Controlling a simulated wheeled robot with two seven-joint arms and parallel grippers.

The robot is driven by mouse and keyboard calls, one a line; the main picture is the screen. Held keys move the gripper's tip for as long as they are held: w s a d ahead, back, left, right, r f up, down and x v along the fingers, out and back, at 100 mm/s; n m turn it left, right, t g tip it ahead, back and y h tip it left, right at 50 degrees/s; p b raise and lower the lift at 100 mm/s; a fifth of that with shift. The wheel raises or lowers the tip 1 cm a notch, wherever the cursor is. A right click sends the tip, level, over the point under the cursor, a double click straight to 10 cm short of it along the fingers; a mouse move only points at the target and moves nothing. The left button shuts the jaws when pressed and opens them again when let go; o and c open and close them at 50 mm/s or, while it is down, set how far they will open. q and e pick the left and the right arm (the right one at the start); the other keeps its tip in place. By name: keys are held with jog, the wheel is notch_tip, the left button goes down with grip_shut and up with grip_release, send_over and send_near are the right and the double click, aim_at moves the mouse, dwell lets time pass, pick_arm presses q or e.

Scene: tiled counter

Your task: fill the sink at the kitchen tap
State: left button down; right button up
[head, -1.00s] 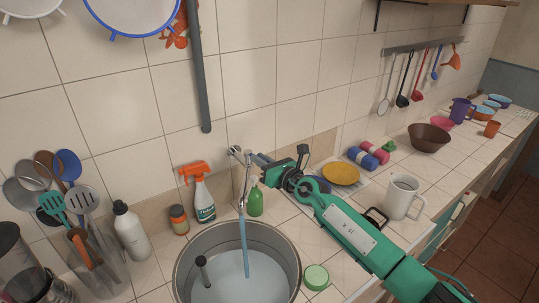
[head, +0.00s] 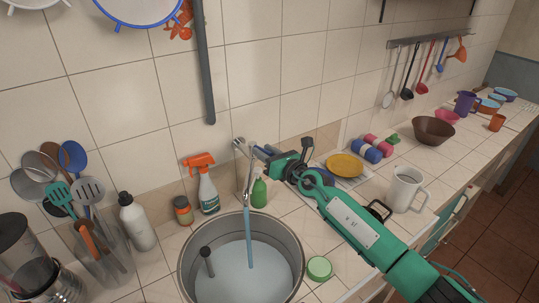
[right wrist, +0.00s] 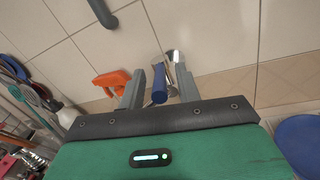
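The round metal sink (head: 186,262) holds pale water (head: 240,277). A stream of water (head: 249,235) runs into it from the chrome tap (head: 247,180) on the wall. My right gripper (head: 268,154) is beside the tap, to its right. In the right wrist view its two grey fingers (right wrist: 160,88) are apart, with a blue-ended handle (right wrist: 159,89) between them and gaps showing on both sides. The chrome tap (right wrist: 176,62) shows just beyond. A dark upright pipe (head: 207,260) stands in the sink. My left gripper is not in view.
A white mug (head: 404,188) and yellow plate (head: 345,165) lie near my right arm.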

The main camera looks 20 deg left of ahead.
jog(key=shift+s+d+r+p, duration=0.1)
jog(key=shift+s+d+p, duration=0.15)
jog(key=shift+d+p, duration=0.3)
jog(key=p+v, duration=0.2)
jog(key=v, duration=1)
jog(key=shift+s+d+p, duration=0.25)
jog(key=shift+p, duration=0.1)
dwell(5.9)
